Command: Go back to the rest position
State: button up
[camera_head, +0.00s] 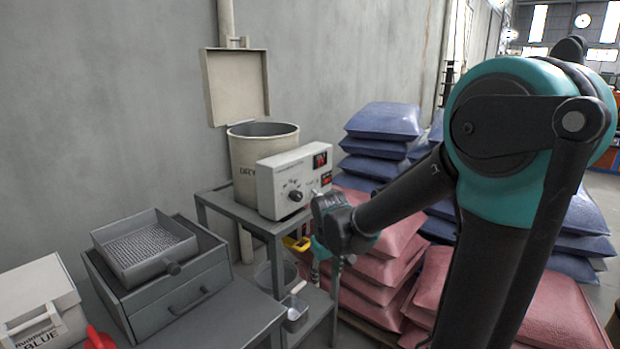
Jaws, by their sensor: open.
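My arm reaches from the right side of the view to the middle. My gripper (317,262) is at its end, small and partly hidden by the wrist, beside the right edge of the grey metal stand (262,226). It is open, and I see nothing held in it. The white control box (283,194) with a black knob and red displays sits on the stand, just left of and behind my wrist. I cannot tell whether the gripper touches anything.
A drum (247,158) with its lid (236,86) raised stands behind the control box. A beaker (275,278) and a metal scoop (295,312) are on the stand's lower shelf. A sieve tray (145,250) is at left. Red sacks (375,270) and blue sacks (385,122) are stacked near my arm.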

jog(key=s+d+f+m+t, duration=0.1)
jog(key=s+d+f+m, duration=0.1)
jog(key=s+d, duration=0.4)
jog(key=s+d+f+m, duration=0.2)
jog(key=s+d+m, duration=0.1)
jog(key=s+d, duration=0.3)
jog(key=shift+s+d+t, duration=0.4)
jog(key=shift+d, duration=0.85)
